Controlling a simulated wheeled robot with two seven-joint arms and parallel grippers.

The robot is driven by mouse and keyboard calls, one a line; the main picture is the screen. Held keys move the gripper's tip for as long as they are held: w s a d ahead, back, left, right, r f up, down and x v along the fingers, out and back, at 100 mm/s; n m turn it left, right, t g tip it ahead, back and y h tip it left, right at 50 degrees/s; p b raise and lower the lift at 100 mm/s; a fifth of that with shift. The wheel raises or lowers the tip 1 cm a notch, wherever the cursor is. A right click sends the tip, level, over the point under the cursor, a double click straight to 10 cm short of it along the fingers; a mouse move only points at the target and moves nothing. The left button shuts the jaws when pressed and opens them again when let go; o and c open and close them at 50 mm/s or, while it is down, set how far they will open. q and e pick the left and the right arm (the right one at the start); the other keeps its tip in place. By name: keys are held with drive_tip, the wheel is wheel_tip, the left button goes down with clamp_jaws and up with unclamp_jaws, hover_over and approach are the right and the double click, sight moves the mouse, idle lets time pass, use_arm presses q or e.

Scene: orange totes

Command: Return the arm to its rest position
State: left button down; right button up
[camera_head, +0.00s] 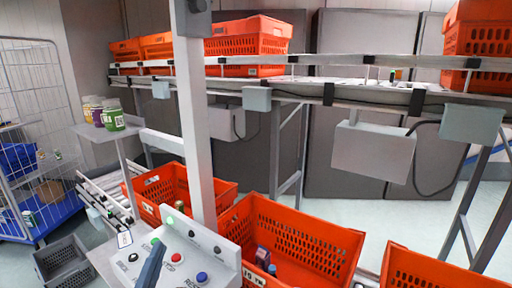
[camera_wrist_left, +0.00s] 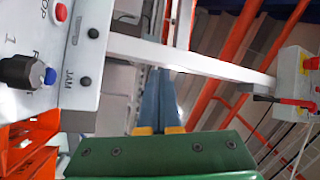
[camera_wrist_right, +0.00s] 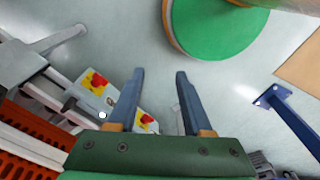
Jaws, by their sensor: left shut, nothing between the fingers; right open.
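My left gripper (camera_head: 157,246) shows as a blue-grey finger at the bottom of the head view, in front of the control panel (camera_head: 205,242). In the left wrist view my left gripper (camera_wrist_left: 159,72) has its two blue fingers together with nothing between them. The panel, with its red and blue buttons and black knob, is off to the left side there. My right gripper (camera_wrist_right: 160,71) shows only in the right wrist view. Its fingers are apart and empty above the grey floor. The rest of both arms is hidden.
Orange totes (camera_head: 290,242) stand low behind and right of the panel; one holds small items. A conveyor (camera_head: 350,92) with more totes runs across the back. A pale post (camera_head: 195,130) rises behind the panel. Jars (camera_head: 113,118) stand on a small shelf left, near a wire cage (camera_head: 35,100).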

use_arm(q)
drive_tip(key=s+a+f+n+g+y, duration=0.2)
drive_tip(key=s+f+n+g, duration=0.15)
drive_tip(key=f, duration=0.35)
drive_tip(key=s+a+f+n+g+y, duration=0.1)
drive_tip(key=s+a+f+n+g, duration=0.1)
drive_tip(key=f+n+g, duration=0.4)
drive_tip(key=s+d+f+n+g+h, duration=0.1)
drive_tip(key=s+d+f+g+h, duration=0.2)
drive_tip(key=s+f, duration=0.5)
drive_tip(key=s+d+f+n+g, duration=0.1)
drive_tip(key=s+d+f+g, duration=0.2)
drive_tip(key=s+f+g, duration=0.35)
drive_tip(key=s+f, duration=0.3)
drive_tip(key=f, duration=0.6)
drive_tip(key=s+f, duration=0.2)
drive_tip(key=f, duration=0.7)
drive_tip(key=s+a+f, duration=0.2)
drive_tip(key=s+f, duration=0.6)
drive_tip(key=s, duration=0.3)
